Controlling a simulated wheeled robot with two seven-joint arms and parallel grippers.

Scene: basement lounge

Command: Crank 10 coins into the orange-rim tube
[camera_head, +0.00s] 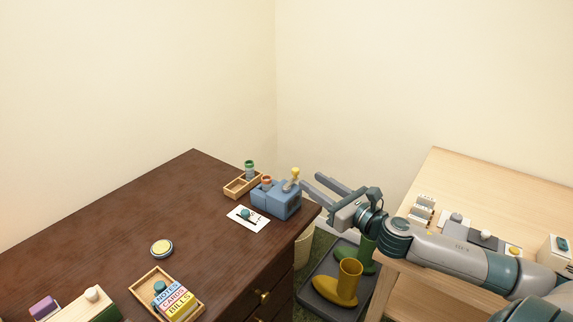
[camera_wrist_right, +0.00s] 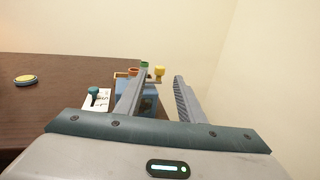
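A blue coin machine (camera_head: 277,201) stands at the far right corner of the dark desk, with a yellow crank knob (camera_head: 295,172) on top. The orange-rim tube (camera_head: 267,182) is at its left side. A green-rim tube (camera_head: 249,168) stands in a wooden tray (camera_head: 238,188) behind it. My right gripper (camera_head: 311,182) is open and empty just right of the machine. In the right wrist view, the yellow knob (camera_wrist_right: 159,72) shows between and beyond the fingers, and the left finger partly hides the blue machine (camera_wrist_right: 150,98). My left gripper is not in view.
A white card with a teal-knobbed piece (camera_head: 247,217) lies before the machine. A round yellow-topped tin (camera_head: 161,248) and a tray of labelled blocks (camera_head: 172,296) are nearer.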

